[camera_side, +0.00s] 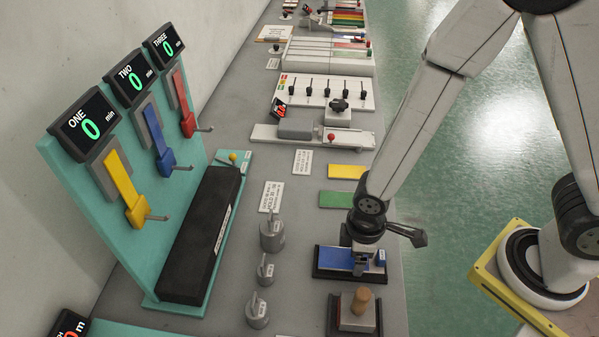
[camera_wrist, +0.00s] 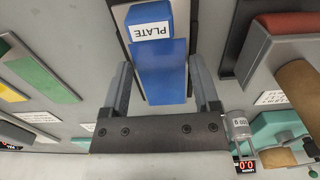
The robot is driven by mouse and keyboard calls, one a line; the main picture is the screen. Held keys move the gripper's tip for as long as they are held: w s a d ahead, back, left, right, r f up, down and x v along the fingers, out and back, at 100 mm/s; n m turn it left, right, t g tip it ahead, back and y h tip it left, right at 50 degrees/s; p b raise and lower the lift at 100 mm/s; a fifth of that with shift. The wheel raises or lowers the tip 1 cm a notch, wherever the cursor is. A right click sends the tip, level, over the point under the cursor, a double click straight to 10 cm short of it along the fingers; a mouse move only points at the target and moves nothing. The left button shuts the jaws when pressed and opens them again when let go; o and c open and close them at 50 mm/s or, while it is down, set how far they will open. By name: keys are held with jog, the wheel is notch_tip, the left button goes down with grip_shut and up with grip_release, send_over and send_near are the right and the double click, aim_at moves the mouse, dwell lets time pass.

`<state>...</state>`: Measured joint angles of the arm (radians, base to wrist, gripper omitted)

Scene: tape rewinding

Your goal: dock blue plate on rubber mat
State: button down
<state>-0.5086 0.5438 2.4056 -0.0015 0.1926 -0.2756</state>
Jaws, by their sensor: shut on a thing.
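The blue plate (camera_side: 335,258) is at the front right of the bench in the side view. It sits at a dark rectangular base (camera_side: 323,273), which looks like the rubber mat. The contact between plate and base is hard to see. In the wrist view the plate (camera_wrist: 163,75) has a raised blue block with a white PLATE label, and the dark base edge (camera_wrist: 119,12) shows beside it. My gripper (camera_side: 361,264) is down at the plate and shut on it. In the wrist view its two fingers (camera_wrist: 161,68) flank the plate. The far fingertip contact is hidden.
A wooden-handled block (camera_side: 357,313) stands close in front of the base. Grey weights (camera_side: 271,234) stand to the left. Green (camera_side: 336,199) and yellow (camera_side: 345,171) plates lie behind. A long black pad (camera_side: 191,263) lies on a teal stand at the left.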

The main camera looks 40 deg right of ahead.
jog(key=shift+f, duration=0.6)
dwell(0.3)
grip_release()
jog(key=shift+r, duration=0.1)
notch_tip(320, 180, up, 13)
dwell(1.2)
dwell(0.5)
jog(key=w+d+m+t, duration=0.2)
jog(key=w+d+m, duration=0.1)
jog(key=d+m, duration=0.6)
jog(key=d, duration=0.4)
jog(key=shift+w+d+r+t, duration=0.25)
jog(key=shift+w+d+t, duration=0.05)
jog(key=shift+d, duration=0.1)
